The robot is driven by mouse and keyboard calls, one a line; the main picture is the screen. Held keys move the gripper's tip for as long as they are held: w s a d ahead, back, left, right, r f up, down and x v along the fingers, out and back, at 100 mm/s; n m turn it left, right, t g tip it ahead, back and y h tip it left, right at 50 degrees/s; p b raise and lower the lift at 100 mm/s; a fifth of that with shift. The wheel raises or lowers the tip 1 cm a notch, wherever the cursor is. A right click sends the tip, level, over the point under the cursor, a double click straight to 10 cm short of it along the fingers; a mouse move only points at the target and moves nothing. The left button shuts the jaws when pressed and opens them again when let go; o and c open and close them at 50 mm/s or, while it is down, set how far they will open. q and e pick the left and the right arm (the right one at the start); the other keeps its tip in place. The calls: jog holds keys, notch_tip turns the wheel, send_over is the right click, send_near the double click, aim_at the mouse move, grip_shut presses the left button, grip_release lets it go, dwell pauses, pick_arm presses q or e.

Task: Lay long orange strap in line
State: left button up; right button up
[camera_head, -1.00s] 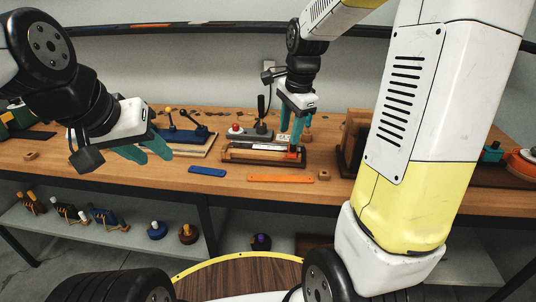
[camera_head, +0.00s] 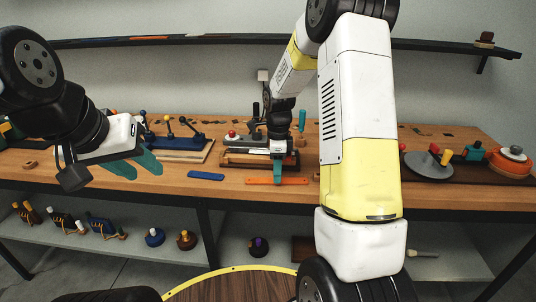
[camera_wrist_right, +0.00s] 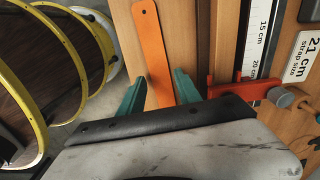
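The long orange strap (camera_head: 258,182) lies flat near the front edge of the bench, in front of the wooden measuring fixture (camera_head: 233,161). My right gripper (camera_head: 278,184) points down over the strap. In the right wrist view, the orange strap (camera_wrist_right: 151,40) passes between the two teal fingers of my open right gripper (camera_wrist_right: 160,77); I cannot tell whether they touch it. The fixture's scale (camera_wrist_right: 259,30) and red stop (camera_wrist_right: 235,90) lie beside the strap. My left gripper (camera_head: 147,173) is open and empty, in the air at the left.
A short blue strap (camera_head: 206,176) lies left of the orange one. A board with levers (camera_head: 180,152) stands behind it. A grey round plate (camera_head: 428,165) and an orange round device (camera_head: 510,162) stand at the right. The lower shelf (camera_head: 220,235) holds several small parts.

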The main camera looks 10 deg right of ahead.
jog(key=shift+f, duration=0.85)
grip_shut()
jog(key=shift+r, duration=2.55)
